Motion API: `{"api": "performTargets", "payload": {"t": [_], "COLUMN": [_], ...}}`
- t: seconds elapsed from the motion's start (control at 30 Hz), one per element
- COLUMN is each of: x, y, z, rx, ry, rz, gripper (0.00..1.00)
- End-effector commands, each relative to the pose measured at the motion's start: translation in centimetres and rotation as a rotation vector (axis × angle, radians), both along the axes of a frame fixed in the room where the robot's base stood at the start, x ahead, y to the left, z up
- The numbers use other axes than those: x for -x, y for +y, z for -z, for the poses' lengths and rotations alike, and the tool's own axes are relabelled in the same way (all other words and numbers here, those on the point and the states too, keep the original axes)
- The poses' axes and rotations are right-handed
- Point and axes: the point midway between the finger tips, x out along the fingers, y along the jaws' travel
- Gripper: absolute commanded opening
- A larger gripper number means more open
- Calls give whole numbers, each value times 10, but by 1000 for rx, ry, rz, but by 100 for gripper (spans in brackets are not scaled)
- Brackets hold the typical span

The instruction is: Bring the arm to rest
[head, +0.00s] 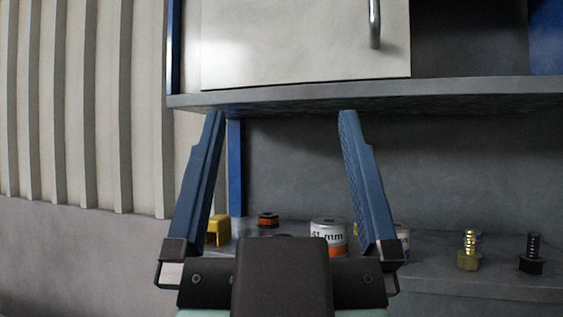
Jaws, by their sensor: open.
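My gripper (277,125) is in the lower middle of the head view, its two blue fingers pointing up and spread wide. Nothing is between the fingertips; the grey back wall shows through the gap. The fingertips show just below the front edge of the upper shelf (480,91); I cannot tell how far they are from it. The dark gripper body hides part of the lower shelf. The rest of my arm is out of view.
On the lower shelf (480,279) stand a yellow part (219,230), an orange-black part (268,220), a labelled can (328,236), a brass bolt (468,251) and a black bolt (533,254). A pale cabinet door (300,45) with a metal handle (375,22) is above. A ribbed wall (85,110) is left.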

Motion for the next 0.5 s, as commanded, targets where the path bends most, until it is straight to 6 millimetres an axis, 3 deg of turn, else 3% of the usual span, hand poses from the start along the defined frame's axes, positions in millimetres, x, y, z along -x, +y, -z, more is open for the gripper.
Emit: {"api": "performTargets", "payload": {"t": [0.27,0.5], "x": [0,0], "y": [0,1], "z": [-1,-34], "rx": [1,1], "ry": [-2,0], "rz": [0,-1], "gripper": [100,100]}}
